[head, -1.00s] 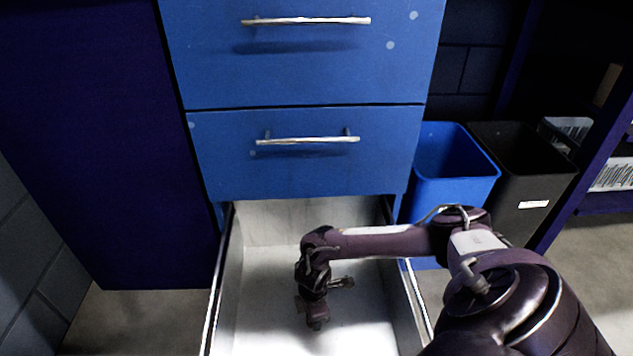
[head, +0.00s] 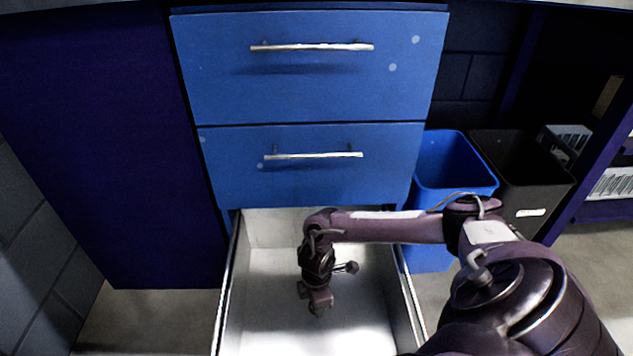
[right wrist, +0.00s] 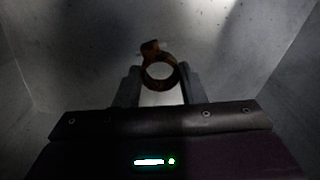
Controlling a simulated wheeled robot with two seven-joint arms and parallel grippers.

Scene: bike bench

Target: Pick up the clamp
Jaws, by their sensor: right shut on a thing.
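The clamp (right wrist: 160,74) is a small brown-orange ring with a stub on top. In the right wrist view it sits between the two fingers of my right gripper (right wrist: 161,82), which is shut on it. In the head view my right gripper (head: 318,305) points down inside the open drawer, above its pale floor. I cannot clearly make out the clamp in the head view. My left gripper is not in view.
The open drawer (head: 278,300) has pale walls close around my gripper and is otherwise empty where visible. Two shut blue drawers (head: 310,185) stand above it. A blue bin (head: 455,175) and a black bin (head: 530,190) stand to the right.

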